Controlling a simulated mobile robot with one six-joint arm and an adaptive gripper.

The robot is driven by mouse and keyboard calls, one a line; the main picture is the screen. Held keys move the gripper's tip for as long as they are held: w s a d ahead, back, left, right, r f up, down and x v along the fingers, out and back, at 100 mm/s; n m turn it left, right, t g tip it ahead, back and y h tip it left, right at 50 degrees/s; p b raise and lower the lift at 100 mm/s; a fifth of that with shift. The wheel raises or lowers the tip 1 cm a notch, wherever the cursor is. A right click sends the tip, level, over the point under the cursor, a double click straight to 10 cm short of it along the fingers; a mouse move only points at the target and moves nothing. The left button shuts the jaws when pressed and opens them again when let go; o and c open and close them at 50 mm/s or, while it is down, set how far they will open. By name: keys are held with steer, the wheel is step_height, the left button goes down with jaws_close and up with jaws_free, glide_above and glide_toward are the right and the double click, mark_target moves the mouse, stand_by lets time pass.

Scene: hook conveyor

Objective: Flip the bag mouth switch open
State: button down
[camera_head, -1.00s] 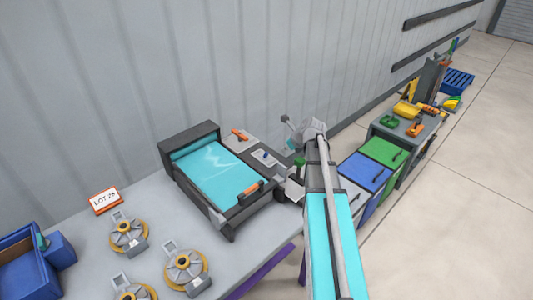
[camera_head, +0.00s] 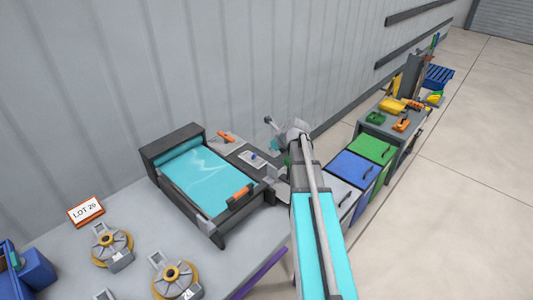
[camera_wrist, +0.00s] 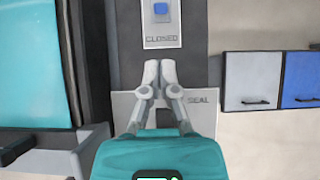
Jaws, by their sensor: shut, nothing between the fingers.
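The bag mouth switch is a small blue block (camera_wrist: 160,8) on a white plate (camera_wrist: 160,34) with the word CLOSED below it, at the top of the wrist view. In the head view the switch (camera_head: 253,156) sits on the dark panel right of the bag machine (camera_head: 205,183). My gripper (camera_wrist: 159,72) is shut and empty. In the wrist picture its fingertips lie just below the CLOSED plate; I cannot tell whether they touch the panel. A plate marked SEAL (camera_wrist: 202,99) is partly hidden behind the fingers.
A teal sheet (camera_wrist: 30,62) lies left of the panel. Orange handles (camera_head: 240,193) sit on the machine. Grey, blue (camera_head: 354,168) and green (camera_head: 376,147) bins stand to the right. Several yellow-ringed reels (camera_head: 113,245) lie on the table, front left. A wall runs behind.

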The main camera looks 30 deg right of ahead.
mark_target(254, 156)
steer(key=shift+b+x, duration=1.7)
steer(key=shift+x, duration=0.55)
steer(key=shift+b+x, duration=2)
steer(key=shift+x, duration=0.6)
steer(key=shift+d+r+p, duration=0.1)
steer(key=shift+d+p, duration=0.15)
steer(key=shift+p, duration=0.05)
